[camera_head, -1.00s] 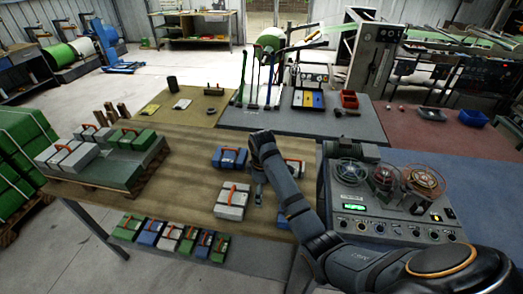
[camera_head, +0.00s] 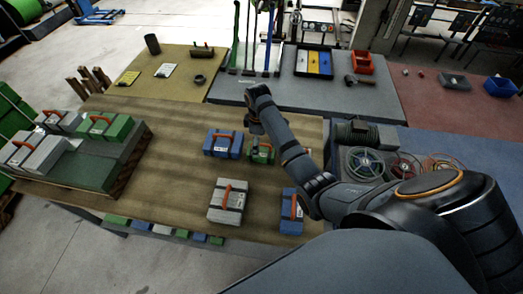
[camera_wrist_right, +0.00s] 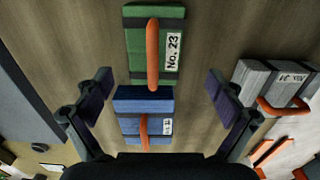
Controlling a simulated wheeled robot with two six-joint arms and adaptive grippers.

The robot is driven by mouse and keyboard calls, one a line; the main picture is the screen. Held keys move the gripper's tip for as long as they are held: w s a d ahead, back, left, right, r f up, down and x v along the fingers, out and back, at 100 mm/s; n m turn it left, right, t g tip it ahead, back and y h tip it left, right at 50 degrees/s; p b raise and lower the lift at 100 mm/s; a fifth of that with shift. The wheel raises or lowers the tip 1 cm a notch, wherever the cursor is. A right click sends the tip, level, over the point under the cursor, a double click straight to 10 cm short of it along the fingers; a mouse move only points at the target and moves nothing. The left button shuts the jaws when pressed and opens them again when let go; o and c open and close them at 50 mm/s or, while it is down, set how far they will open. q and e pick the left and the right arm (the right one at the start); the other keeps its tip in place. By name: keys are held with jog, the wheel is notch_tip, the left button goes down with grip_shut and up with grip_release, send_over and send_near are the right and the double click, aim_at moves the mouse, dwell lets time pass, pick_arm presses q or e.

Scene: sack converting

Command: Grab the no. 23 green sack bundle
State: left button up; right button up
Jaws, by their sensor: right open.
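The no. 23 green sack bundle (camera_wrist_right: 141,45) has an orange handle and a white label reading "No. 23". It lies at the top middle of the right wrist view, beyond my fingertips. A green bundle (camera_head: 262,155) also lies on the brown table in the head view, just below my right gripper (camera_head: 255,122); its label is too small to read there. In the wrist view my right gripper (camera_wrist_right: 160,95) is open and empty. Its two fingers stand left and right, with a blue bundle (camera_wrist_right: 142,104) between and below them. My left gripper is not in view.
On the brown table (camera_head: 175,185) lie a blue bundle (camera_head: 222,143), a white-grey bundle (camera_head: 228,200) and another blue bundle (camera_head: 291,211). A stacked pallet (camera_head: 100,168) stands at left. A machine with coloured reels (camera_head: 362,162) stands right. The table middle-left is clear.

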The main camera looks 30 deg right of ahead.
aim_at(261, 150)
jog(key=f, duration=0.2)
jog(key=p, duration=0.1)
jog(key=shift+w+d+f, duration=0.2)
jog(key=shift+w+f, duration=0.05)
jog(key=shift+f, duration=0.15)
notch_tip(261, 150, down, 4)
jog(key=shift+r, duration=0.2)
jog(key=shift+w+d+f, duration=0.1)
jog(key=shift+f, duration=0.05)
jog(key=c, duration=0.6)
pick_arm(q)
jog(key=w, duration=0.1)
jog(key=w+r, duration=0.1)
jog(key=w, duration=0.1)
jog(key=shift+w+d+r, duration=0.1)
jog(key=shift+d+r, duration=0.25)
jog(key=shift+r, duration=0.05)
pick_arm(e)
jog(key=c, duration=0.7)
